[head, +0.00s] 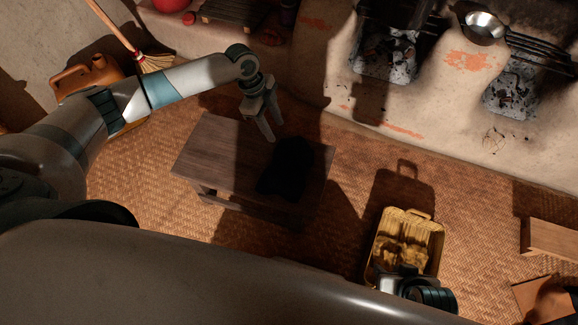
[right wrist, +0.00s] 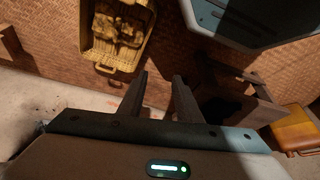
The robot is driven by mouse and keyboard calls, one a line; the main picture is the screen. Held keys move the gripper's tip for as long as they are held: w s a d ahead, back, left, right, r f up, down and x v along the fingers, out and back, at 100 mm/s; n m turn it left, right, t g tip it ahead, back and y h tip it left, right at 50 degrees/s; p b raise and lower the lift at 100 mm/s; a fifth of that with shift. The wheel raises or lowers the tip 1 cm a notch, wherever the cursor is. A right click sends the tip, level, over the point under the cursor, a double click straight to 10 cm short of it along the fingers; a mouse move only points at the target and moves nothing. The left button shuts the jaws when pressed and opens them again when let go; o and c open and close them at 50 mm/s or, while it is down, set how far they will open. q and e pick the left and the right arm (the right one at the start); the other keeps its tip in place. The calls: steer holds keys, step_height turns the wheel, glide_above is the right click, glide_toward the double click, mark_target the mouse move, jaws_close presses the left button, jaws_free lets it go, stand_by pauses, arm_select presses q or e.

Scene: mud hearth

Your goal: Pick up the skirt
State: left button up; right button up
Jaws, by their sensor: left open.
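A dark, nearly black cloth, which looks like the skirt (head: 287,168), lies crumpled on the right half of a low wooden table (head: 205,150). Deep shadow hides its folds. My left gripper (head: 262,132) is open and empty, pointing down above the back of the table, up and to the left of the cloth in the head view. I cannot tell its exact height. My right gripper (right wrist: 158,92) is open and empty in the right wrist view, its two fingers apart. The table (right wrist: 245,92) also shows there, right of the fingers.
A yellow basket (head: 436,232) with yellowish contents stands on the woven floor, right of the table. An orange jug (head: 88,75) and a broom (head: 150,62) are at the upper left. The mud hearth (head: 440,100) with a metal pan (head: 482,27) lies at the upper right.

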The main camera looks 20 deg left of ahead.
arm_select(q)
steer(key=shift+f, duration=0.1)
steer(key=b, duration=0.1)
glide_above(288, 161)
steer(key=a, duration=0.2)
steer(key=f, duration=1)
steer(key=shift+w+d+f, duration=0.2)
steer(key=shift+w, duration=0.1)
steer(key=shift+d+f, duration=0.15)
steer(key=shift+f, duration=0.35)
arm_select(e)
steer(key=shift+w+a+t+y, duration=0.2)
steer(key=shift+w+a, duration=0.05)
steer(key=shift+a, duration=0.25)
steer(key=shift+w+a+t+y, duration=0.2)
steer(key=shift+w+a, duration=0.05)
steer(key=shift+a, duration=0.25)
arm_select(q)
steer(key=shift+f, duration=0.2)
steer(key=x, duration=0.3)
steer(key=shift+s+f+b, duration=0.3)
steer(key=shift+f+b, duration=0.05)
steer(key=shift+b, duration=0.05)
steer(key=shift+d+f, duration=0.1)
steer(key=shift+f, duration=0.5)
arm_select(e)
steer(key=shift+w+a+r+t, duration=0.1)
steer(key=shift+w+a+t, duration=0.2)
steer(key=shift+w, duration=0.15)
